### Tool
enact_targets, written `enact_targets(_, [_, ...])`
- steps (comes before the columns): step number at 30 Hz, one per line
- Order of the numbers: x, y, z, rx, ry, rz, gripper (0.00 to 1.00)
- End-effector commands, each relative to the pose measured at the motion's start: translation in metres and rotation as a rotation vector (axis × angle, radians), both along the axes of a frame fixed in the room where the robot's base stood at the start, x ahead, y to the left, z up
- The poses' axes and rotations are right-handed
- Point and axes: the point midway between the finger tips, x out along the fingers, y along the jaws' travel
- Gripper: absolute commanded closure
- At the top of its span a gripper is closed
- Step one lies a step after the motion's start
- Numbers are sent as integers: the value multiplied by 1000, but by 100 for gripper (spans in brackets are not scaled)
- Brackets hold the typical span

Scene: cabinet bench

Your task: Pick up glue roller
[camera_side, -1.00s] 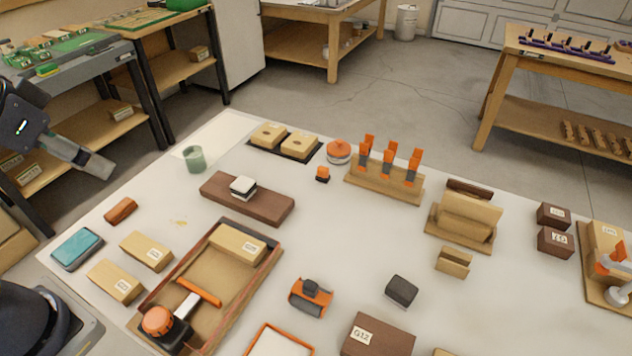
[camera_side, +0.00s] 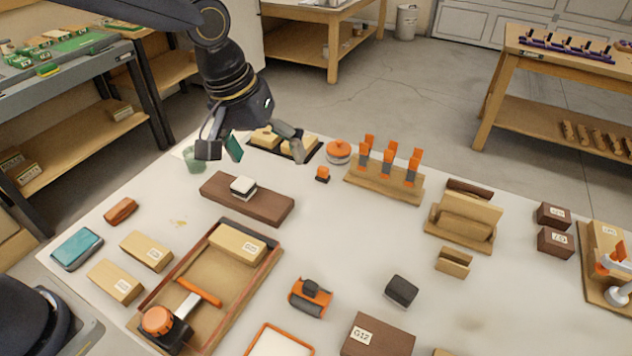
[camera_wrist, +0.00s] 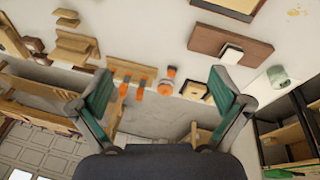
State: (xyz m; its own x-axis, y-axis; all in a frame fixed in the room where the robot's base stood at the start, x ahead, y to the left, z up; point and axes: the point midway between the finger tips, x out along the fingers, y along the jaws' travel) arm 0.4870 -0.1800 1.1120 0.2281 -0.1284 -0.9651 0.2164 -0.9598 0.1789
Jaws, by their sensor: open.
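An orange and dark grey roller-like tool (camera_side: 311,296), which looks like the glue roller, lies on the white bench at the front middle in the side view. An orange-capped black item (camera_side: 160,322) with an orange handle beside it lies in the wooden tray; I cannot tell whether it is a roller. My gripper (camera_side: 265,151) is open and empty above the back left of the bench, far from both. The wrist view shows its two teal-padded fingers (camera_wrist: 162,98) spread apart, with nothing between them. I cannot make out the roller in the wrist view.
A wooden tray (camera_side: 269,262) stands at front left. A brown board (camera_side: 270,207) with a small white-topped block, a green cup (camera_side: 194,164) and a rack (camera_side: 375,188) with orange-handled tools stand farther back. A dark block (camera_side: 401,291) lies right of the roller. Bench around the roller is mostly clear.

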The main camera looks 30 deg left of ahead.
Motion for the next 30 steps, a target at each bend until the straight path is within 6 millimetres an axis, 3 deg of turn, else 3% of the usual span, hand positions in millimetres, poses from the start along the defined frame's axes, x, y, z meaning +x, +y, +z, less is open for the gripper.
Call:
enact_targets(1, [-1, -25, -28, 24, 48, -41, 0])
enact_targets(3, [-6, -52, -60, 57, 98, -91, 0])
enact_targets(6, [-21, -78, -100, 106, 157, -162, 0])
enact_targets(9, [-38, -90, -126, 144, 202, -208, 0])
enact_targets(14, [-49, -98, -146, 161, 218, -240, 0])
enact_targets(24, [-49, -96, -222, 159, 219, -237, 0])
enact_targets(30, [-48, -97, -247, 158, 215, -238, 0])
